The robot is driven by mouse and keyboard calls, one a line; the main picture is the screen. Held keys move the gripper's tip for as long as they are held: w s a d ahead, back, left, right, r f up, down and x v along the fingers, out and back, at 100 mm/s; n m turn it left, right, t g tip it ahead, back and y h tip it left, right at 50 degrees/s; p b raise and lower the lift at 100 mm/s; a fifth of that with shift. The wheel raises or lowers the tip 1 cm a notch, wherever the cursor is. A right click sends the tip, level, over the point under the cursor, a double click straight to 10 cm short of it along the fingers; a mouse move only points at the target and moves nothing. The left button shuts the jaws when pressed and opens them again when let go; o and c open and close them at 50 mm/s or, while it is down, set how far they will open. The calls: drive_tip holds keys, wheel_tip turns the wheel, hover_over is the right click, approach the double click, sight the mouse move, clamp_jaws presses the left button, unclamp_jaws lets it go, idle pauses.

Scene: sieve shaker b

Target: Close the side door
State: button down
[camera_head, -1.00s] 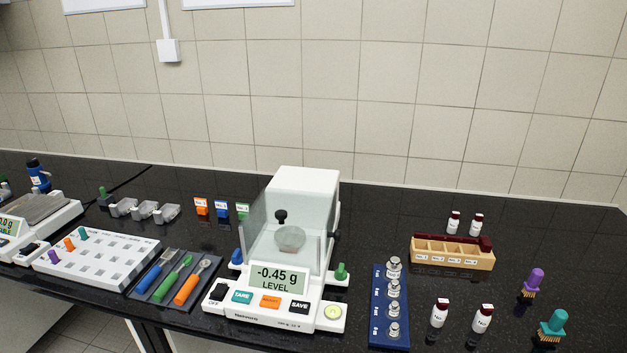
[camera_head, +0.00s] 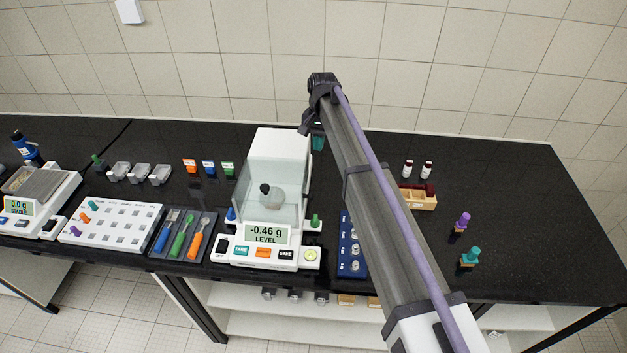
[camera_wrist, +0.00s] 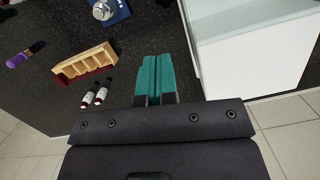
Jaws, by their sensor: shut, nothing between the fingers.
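The balance (camera_head: 278,146) stands at the front middle of the bench, with a white housing, a glass draft shield (camera_head: 245,188) and a display reading -0.46 g LEVEL. A black knob (camera_head: 265,189) shows at the shield, with a clear rounded piece inside. I cannot tell clearly how far the side door stands open; my arm and the housing hide part of the right side. My gripper (camera_head: 318,139), with teal fingers, is just right of the housing's rear. In the wrist view its fingers (camera_wrist: 154,80) are together and empty, left of a large white body (camera_wrist: 255,50), apparently the balance.
A blue weight rack (camera_head: 349,250) stands close to the balance's right, partly behind my arm. A wooden box (camera_head: 421,199), two vials (camera_head: 417,170) and purple (camera_head: 461,222) and teal (camera_head: 470,257) brushes are farther right. Tools in a tray (camera_head: 183,236) lie left.

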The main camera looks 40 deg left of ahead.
drive_tip(key=s+d+f+b, duration=0.2)
drive_tip(key=s+f+b, duration=0.3)
drive_tip(key=f+b, duration=0.6)
drive_tip(key=shift+f+b, duration=0.3)
drive_tip(key=shift+d, duration=0.1)
drive_tip(key=s+d, duration=0.2)
drive_tip(key=s, duration=0.1)
drive_tip(key=s+d, duration=0.1)
drive_tip(key=shift+s, duration=0.4)
